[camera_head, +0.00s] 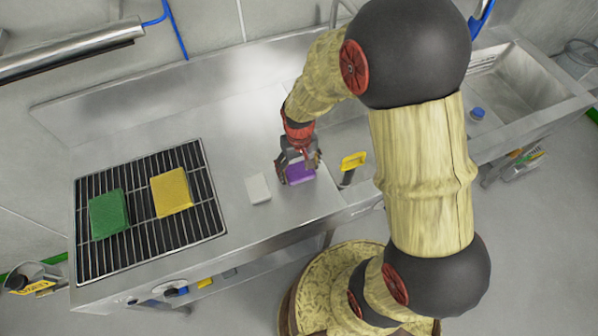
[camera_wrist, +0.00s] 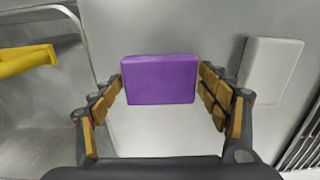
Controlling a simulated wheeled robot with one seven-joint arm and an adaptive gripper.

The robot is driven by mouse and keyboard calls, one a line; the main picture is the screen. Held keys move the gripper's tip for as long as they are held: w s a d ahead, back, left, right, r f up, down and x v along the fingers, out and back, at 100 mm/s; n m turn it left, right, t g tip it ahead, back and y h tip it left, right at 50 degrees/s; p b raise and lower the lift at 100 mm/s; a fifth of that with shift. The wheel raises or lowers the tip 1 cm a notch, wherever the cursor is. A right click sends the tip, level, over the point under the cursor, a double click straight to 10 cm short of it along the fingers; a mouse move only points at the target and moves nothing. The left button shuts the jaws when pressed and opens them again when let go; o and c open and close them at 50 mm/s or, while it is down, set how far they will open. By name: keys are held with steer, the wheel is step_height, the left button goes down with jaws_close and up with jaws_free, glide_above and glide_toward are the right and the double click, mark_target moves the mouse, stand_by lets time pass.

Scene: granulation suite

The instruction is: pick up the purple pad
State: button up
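The purple pad (camera_head: 300,173) lies on the steel counter, partly hidden behind my gripper (camera_head: 298,160) in the head view. In the wrist view the purple pad (camera_wrist: 160,79) is a rounded block ahead of the gripper, between the lines of its two fingers. My gripper (camera_wrist: 162,88) is open there, one finger on each side of the pad. A narrow gap shows at the right finger, and the left fingertip is very near the pad's left edge. I cannot tell whether either finger touches it.
A white pad (camera_head: 258,189) lies left of the purple pad. A black rack (camera_head: 150,235) holds a green pad (camera_head: 109,213) and a yellow pad (camera_head: 171,192).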

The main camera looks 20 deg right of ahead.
mark_target(299, 170)
steer(key=c, duration=0.9)
steer(key=shift+r, duration=0.65)
step_height(299, 170, up, 2)
steer(key=shift+r+p, duration=0.2)
steer(key=shift+p, duration=0.4)
steer(key=shift+s+r+p, duration=0.45)
steer(key=shift+s+r, duration=1.1)
steer(key=shift+s, duration=0.8)
steer(key=shift+s+r+p, duration=0.5)
steer(key=shift+s+r, duration=1.05)
steer(key=shift+s, duration=0.75)
steer(key=shift+s+r+p, duration=0.45)
steer(key=shift+s+r, duration=1.1)
steer(key=shift+s, duration=0.8)
